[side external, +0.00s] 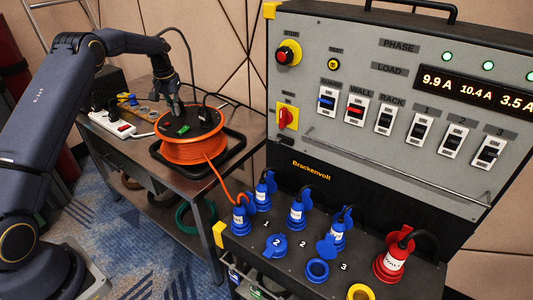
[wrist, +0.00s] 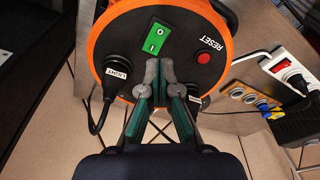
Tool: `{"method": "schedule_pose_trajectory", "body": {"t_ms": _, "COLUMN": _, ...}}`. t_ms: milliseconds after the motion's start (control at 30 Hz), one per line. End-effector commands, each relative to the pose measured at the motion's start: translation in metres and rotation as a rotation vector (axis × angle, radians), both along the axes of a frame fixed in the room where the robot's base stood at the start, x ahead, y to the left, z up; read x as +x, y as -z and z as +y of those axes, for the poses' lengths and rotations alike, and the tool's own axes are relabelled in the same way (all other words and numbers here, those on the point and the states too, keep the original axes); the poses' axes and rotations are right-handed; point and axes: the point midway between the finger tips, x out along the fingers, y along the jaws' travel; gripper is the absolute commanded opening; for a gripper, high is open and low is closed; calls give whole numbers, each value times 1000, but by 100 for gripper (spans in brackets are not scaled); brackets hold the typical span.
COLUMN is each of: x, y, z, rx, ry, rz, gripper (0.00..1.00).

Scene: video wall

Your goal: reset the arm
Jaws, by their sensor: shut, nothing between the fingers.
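My arm reaches in from the left in the side external view. My gripper (side external: 176,104) is just above the top of an orange cable reel (side external: 190,152) on the metal bench. In the wrist view my gripper (wrist: 159,72) is shut, fingertips together and empty, over the reel's dark face. The fingertips are just below a green rocker switch (wrist: 156,36) marked O and I. A red button (wrist: 204,57) labelled RESET is to their right. A black plug (wrist: 118,68) labelled LIGHT is to their left. I cannot tell whether the fingertips touch the reel.
A white power strip (side external: 112,124) lies left of the reel on the bench (side external: 228,178). The Brackenvolt panel (side external: 395,105) stands right, with switches and lit readouts. Blue plugs (side external: 297,215) and a red plug (side external: 396,258) rise from its lower box. Black cables loop near my gripper.

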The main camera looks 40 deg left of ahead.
Motion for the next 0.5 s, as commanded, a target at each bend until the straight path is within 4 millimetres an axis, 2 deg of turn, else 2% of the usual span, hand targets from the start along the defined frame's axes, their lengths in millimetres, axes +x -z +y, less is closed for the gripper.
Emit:
{"method": "schedule_pose_trajectory", "body": {"t_ms": 367, "x": 1, "y": -3, "z": -3, "rx": 0, "ry": 5, "rz": 0, "gripper": 0}}
{"method": "schedule_pose_trajectory", "body": {"t_ms": 467, "x": 11, "y": -25, "z": -11, "rx": 16, "ry": 24, "rz": -32, "gripper": 0}}
{"method": "schedule_pose_trajectory", "body": {"t_ms": 500, "x": 16, "y": -42, "z": -16, "rx": 27, "ry": 35, "rz": -59, "gripper": 0}}
